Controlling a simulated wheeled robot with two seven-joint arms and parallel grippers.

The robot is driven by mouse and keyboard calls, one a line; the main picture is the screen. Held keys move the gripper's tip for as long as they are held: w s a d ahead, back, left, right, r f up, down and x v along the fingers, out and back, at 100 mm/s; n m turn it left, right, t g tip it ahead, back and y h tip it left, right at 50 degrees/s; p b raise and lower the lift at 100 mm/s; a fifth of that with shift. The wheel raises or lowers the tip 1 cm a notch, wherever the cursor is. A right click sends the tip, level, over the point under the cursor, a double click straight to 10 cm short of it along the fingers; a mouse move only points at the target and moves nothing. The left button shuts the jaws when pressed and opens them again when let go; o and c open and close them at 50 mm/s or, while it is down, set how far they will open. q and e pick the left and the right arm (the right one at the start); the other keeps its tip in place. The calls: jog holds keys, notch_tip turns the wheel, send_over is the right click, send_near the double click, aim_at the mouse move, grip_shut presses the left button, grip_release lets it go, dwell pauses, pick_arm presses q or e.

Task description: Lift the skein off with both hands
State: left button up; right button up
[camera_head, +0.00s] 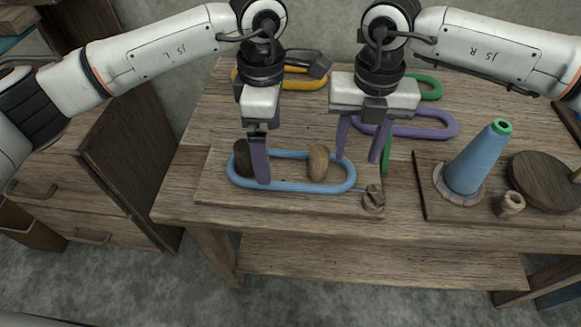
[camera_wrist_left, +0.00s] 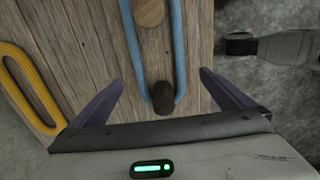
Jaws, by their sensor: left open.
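The light blue skein (camera_head: 290,155) is a long loop around two pegs on a wooden board (camera_head: 225,196). The dark peg (camera_head: 242,160) is inside its left end, and the lighter wooden peg (camera_head: 318,164) stands toward its right end. My left gripper (camera_head: 262,176) is open at the skein's left part, with one finger largely hiding the other. In the left wrist view the dark peg (camera_wrist_left: 164,97) and the skein's two strands (camera_wrist_left: 131,48) lie between its spread fingers. My right gripper (camera_head: 357,160) has its fingers apart near the skein's right end; contact cannot be told.
A purple loop (camera_head: 432,126), a yellow loop (camera_head: 305,83) and green loops lie behind. A blue cone of yarn (camera_head: 473,163), a small wooden ring (camera_head: 510,204) and a dark round disc (camera_head: 542,181) stand to the right. A small metal piece (camera_head: 373,199) sits at the board's right front.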

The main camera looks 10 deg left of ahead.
aim_at(351, 171)
pick_arm(q)
notch_tip(351, 171, down, 6)
jog(key=shift+r, duration=0.1)
pick_arm(e)
notch_tip(351, 171, down, 6)
pick_arm(q)
jog(key=c, duration=1)
pick_arm(e)
grip_shut()
